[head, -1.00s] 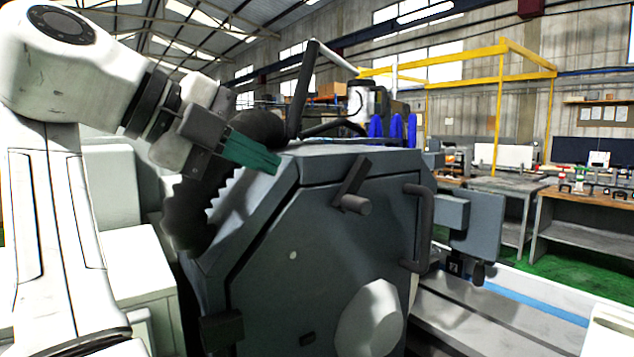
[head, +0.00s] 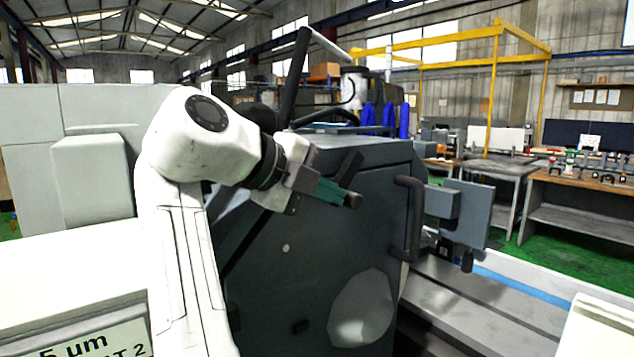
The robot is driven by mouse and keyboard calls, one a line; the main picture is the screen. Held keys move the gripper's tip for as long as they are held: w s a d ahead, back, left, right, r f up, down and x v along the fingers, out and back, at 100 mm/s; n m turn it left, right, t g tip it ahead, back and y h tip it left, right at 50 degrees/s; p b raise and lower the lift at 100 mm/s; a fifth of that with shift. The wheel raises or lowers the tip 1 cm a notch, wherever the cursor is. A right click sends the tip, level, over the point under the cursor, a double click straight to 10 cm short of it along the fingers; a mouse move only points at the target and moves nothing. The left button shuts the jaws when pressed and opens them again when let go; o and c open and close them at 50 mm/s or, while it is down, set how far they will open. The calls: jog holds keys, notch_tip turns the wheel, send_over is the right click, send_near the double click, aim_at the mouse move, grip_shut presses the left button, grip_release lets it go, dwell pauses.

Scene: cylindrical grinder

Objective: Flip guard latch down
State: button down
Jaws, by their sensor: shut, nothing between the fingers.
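The grinder's dark grey guard (head: 330,255) fills the middle of the head view. The guard latch (head: 350,168) is a dark lever near the guard's upper edge, tilted up to the right. A short round peg (head: 353,201) sticks out at its lower end. My gripper (head: 340,195) has green fingers that are shut and empty. The fingertips overlap the lower part of the latch in the picture, close to the peg. I cannot tell whether they touch it. My fingers hide part of the latch.
A dark vertical handle (head: 410,220) is on the guard's right side. A grey box (head: 465,212) juts out right of it. A pale machine cabinet (head: 90,175) stands at the left. Workbenches (head: 580,190) are behind at the right.

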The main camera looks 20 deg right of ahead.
jog(key=h+b, duration=0.1)
jog(key=b, duration=0.1)
jog(key=f+t+h+b, duration=0.1)
jog(key=h+b, duration=0.1)
jog(key=shift+w+d+f, duration=0.1)
jog(key=shift+d, duration=0.2)
dwell(0.6)
